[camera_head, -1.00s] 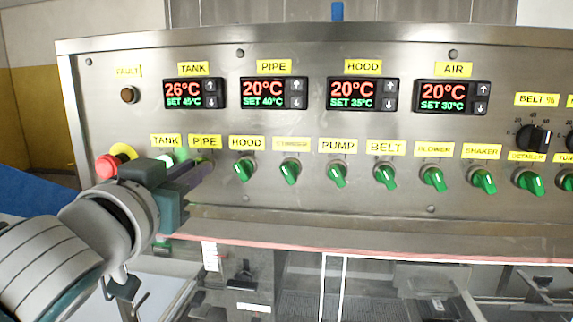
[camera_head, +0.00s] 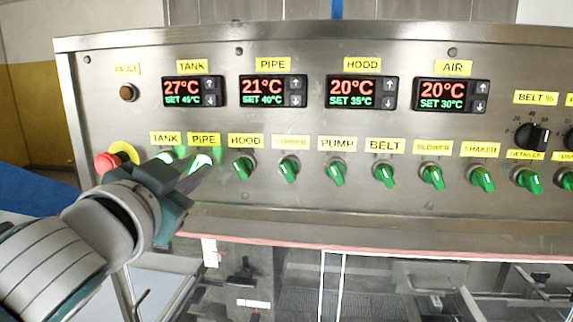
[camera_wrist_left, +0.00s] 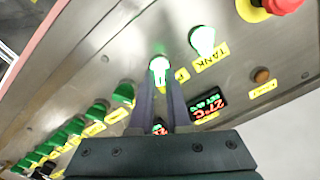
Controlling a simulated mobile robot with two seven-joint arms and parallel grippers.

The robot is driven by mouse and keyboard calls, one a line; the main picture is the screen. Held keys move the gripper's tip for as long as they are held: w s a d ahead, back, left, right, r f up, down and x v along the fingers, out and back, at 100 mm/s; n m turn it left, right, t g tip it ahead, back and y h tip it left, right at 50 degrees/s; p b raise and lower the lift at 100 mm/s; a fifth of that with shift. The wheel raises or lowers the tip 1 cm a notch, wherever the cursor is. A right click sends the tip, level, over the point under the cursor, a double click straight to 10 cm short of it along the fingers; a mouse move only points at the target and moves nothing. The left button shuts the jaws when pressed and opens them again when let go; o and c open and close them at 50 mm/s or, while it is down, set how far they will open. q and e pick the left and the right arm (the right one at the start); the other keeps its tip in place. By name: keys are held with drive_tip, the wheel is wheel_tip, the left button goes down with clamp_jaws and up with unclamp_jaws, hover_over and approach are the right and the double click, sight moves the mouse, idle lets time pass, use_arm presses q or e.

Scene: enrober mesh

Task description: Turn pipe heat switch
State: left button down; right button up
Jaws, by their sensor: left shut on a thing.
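The pipe heat switch (camera_head: 201,161) sits under the yellow PIPE label (camera_head: 204,139) on the steel panel and glows bright green. My left gripper (camera_head: 193,178) reaches it from the lower left and is shut on it. In the left wrist view, the lit pipe switch (camera_wrist_left: 159,65) shows between the tips of my two left fingers (camera_wrist_left: 161,88). The fingers hide part of the knob, so its exact angle is hard to tell. The PIPE display (camera_head: 273,91) reads 21°C, set 40°C. My right gripper is not in view.
The tank switch (camera_head: 167,157), also lit, is close on the left, partly behind my gripper. A red emergency button (camera_head: 107,162) is farther left. The unlit hood switch (camera_head: 242,167) starts a row of green knobs to the right. Space before the panel there is clear.

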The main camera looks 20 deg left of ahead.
use_arm(q)
drive_tip(key=c, duration=0.9)
unclamp_jaws()
drive_tip(key=b+v, duration=0.4)
drive_tip(key=v, duration=0.6)
